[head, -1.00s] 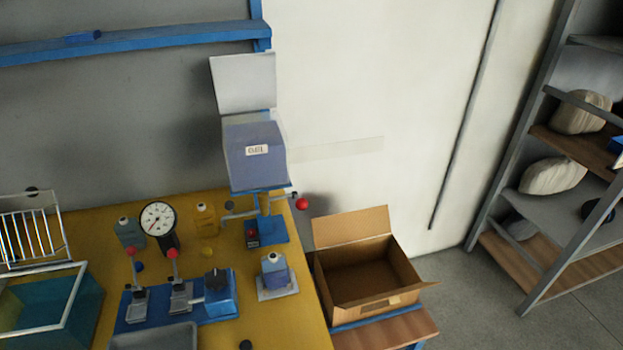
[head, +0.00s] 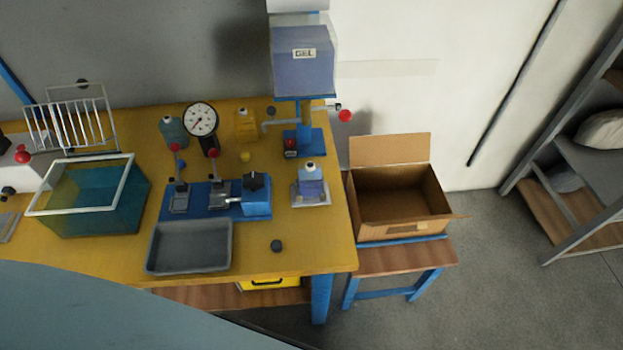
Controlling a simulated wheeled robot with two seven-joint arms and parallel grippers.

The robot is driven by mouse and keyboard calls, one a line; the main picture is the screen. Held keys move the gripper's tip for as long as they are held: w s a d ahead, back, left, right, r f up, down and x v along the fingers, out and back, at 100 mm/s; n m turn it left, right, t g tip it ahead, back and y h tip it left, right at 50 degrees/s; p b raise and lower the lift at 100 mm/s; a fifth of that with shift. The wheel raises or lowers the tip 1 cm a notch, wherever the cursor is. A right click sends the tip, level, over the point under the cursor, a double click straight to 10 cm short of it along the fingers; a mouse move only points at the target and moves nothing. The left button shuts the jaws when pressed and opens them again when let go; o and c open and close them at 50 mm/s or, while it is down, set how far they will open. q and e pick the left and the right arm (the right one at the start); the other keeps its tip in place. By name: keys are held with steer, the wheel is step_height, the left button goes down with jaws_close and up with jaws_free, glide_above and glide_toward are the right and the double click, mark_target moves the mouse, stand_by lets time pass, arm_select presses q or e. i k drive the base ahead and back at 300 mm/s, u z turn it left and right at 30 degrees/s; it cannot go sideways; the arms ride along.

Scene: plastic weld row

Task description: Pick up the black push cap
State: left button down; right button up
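A small round black cap (head: 277,246) lies alone on the yellow table top (head: 310,232), near its front edge and right of the grey tray (head: 190,246). Another small dark round piece (head: 271,110) is at the back of the table, left of the gel dispenser (head: 303,62). I cannot tell for sure from the picture which is the push cap. A small yellow cap (head: 245,156) sits near the middle. Neither of my grippers is in view.
A blue fixture with red-knobbed clamps (head: 213,195) stands behind the tray. A small bottle (head: 311,182) stands behind the front black cap. A teal tank (head: 95,205) and wire rack (head: 72,125) are left. An open cardboard box (head: 400,200) stands on a right-hand stool.

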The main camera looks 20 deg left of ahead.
mark_target(275, 245)
steer(key=u, duration=2.9)
steer(key=k, duration=0.45)
steer(key=z, duration=0.9)
